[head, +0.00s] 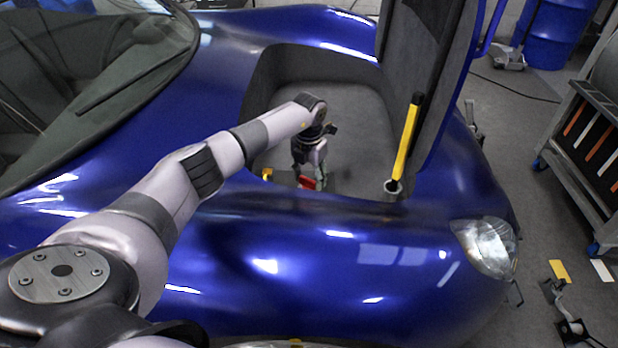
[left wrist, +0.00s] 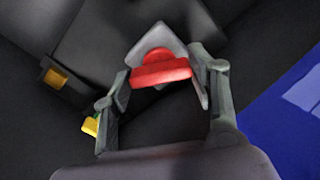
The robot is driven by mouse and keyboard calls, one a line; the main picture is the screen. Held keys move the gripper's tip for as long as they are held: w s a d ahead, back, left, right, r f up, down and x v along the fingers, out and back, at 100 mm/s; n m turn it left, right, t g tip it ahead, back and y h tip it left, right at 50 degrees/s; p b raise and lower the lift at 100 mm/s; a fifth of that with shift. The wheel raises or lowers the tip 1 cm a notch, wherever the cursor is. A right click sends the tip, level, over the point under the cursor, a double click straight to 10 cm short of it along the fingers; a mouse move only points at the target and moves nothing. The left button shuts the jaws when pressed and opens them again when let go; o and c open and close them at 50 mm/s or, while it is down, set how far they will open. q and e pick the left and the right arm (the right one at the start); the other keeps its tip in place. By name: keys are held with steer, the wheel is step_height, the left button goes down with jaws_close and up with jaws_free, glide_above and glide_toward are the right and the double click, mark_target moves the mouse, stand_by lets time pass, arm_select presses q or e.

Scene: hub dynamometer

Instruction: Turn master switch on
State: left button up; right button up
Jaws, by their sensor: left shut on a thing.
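The master switch is a red knob (left wrist: 160,70) on a light grey diamond-shaped plate (left wrist: 160,41), seen in the left wrist view. In the head view its red part (head: 306,182) shows low in the open front compartment of the blue car. My left gripper (left wrist: 160,88) reaches down into the compartment, its fingers on either side of the red knob and shut on it. The gripper also shows in the head view (head: 308,168), where its tips are partly hidden near the compartment's front edge. My right gripper is not in view.
The blue car's (head: 330,250) front edge lies close to my left arm. A tool cart (head: 590,140) stands at the far right. The compartment floor (head: 355,125) behind the gripper looks clear.

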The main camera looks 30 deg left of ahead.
arm_select(q)
steer(key=shift+m, duration=2.9)
steer(key=m+b, duration=0.1)
steer(key=m, duration=0.1)
steer(key=shift+m, duration=1.9)
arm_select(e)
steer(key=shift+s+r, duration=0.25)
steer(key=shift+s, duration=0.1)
arm_select(q)
steer(key=o, duration=1.2)
steer(key=shift+c, duration=0.2)
